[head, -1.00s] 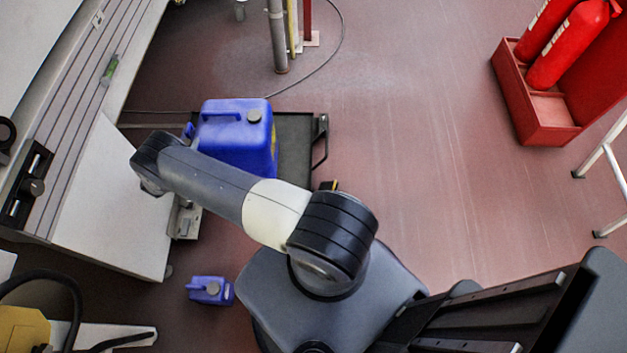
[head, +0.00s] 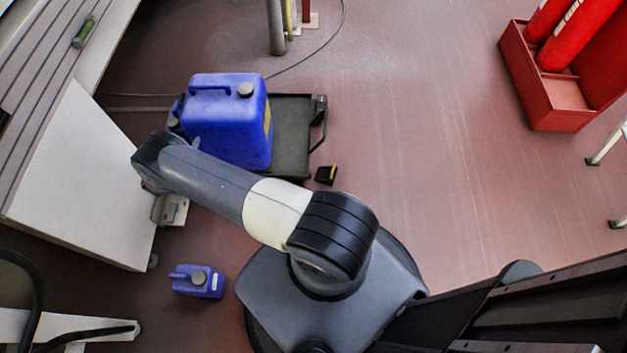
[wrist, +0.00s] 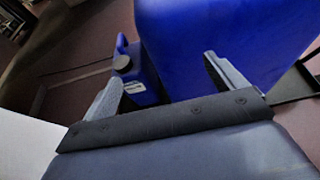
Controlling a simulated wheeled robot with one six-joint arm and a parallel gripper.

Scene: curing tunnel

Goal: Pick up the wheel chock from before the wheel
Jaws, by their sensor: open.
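The wheel chock (head: 326,175) is a small black wedge with a yellow strip. In the head view it lies on the floor at the near right corner of the black cart (head: 292,130), just past my arm. It cannot be made out in the wrist view. My gripper (wrist: 165,80) is open and empty in the wrist view, its two fingers spread in front of blue containers. In the head view the gripper itself is hidden, at the far left end of my arm, well left of the chock.
A large blue canister (head: 228,125) stands on the cart. A small blue canister (head: 198,281) stands on the floor at lower left. A white panel (head: 85,180) is at the left. A red stand with extinguishers (head: 548,90) is at right. The floor right of the cart is clear.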

